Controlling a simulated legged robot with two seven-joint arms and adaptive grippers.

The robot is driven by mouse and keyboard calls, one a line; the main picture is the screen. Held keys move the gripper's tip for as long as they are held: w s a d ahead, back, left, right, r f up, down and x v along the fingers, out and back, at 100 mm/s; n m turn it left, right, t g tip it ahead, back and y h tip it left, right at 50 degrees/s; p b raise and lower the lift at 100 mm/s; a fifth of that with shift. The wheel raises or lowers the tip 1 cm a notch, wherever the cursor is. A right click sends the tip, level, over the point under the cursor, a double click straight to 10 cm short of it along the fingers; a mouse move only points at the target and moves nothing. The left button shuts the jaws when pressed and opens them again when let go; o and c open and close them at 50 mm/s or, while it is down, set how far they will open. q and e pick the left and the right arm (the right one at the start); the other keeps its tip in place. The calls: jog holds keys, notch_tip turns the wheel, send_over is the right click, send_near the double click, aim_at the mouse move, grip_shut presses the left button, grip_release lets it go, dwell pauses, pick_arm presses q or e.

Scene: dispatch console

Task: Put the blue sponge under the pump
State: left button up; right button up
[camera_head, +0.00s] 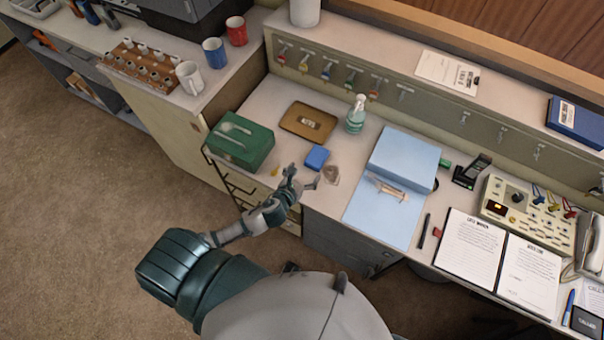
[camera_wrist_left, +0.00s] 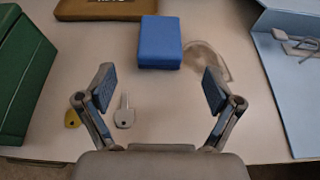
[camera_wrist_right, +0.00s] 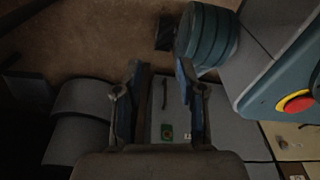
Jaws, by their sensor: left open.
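The blue sponge (camera_head: 317,157) is a small block lying flat on the desk; the left wrist view shows it (camera_wrist_left: 160,42) ahead of my fingers. The pump (camera_head: 356,113) is a greenish bottle with a white top, standing upright behind and right of the sponge. My left gripper (camera_head: 303,178) is open and empty, just in front of the sponge and apart from it; its spread fingers (camera_wrist_left: 159,90) show in the left wrist view. My right gripper (camera_wrist_right: 160,80) is outside the head view; its fingers stand apart with nothing held.
A green box (camera_head: 240,141) stands left of the sponge, a brown tray (camera_head: 309,122) behind it. A clear curved piece (camera_wrist_left: 207,60) lies against its right side. A key (camera_wrist_left: 124,113) lies between my left fingers' lines. A light-blue block (camera_head: 404,157) stands right.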

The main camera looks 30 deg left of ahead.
pick_arm(q)
jog(key=shift+o, duration=0.5)
jog(key=shift+s+r, duration=0.2)
jog(key=shift+s, duration=0.3)
jog(key=shift+s+r, duration=0.1)
jog(key=shift+r, duration=0.1)
notch_tip(320, 180, up, 12)
jog(key=f+m+g+p, duration=0.1)
jog(key=m+g+p, duration=0.75)
jog(key=m, duration=2.75)
jog(key=b, duration=0.1)
send_near(313, 163)
jog(key=shift+g, duration=0.25)
jog(key=x, duration=0.4)
jog(key=shift+f, duration=0.35)
jog(key=x, duration=0.5)
jog(key=shift+w+a, duration=0.1)
jog(key=shift+w, duration=0.35)
pick_arm(e)
jog(key=s+d+r, duration=0.1)
jog(key=s+r, duration=0.2)
jog(key=s, duration=0.3)
jog(key=shift+s+d+r, duration=0.2)
jog(key=shift+d+r, duration=0.05)
jog(key=shift+r, duration=0.1)
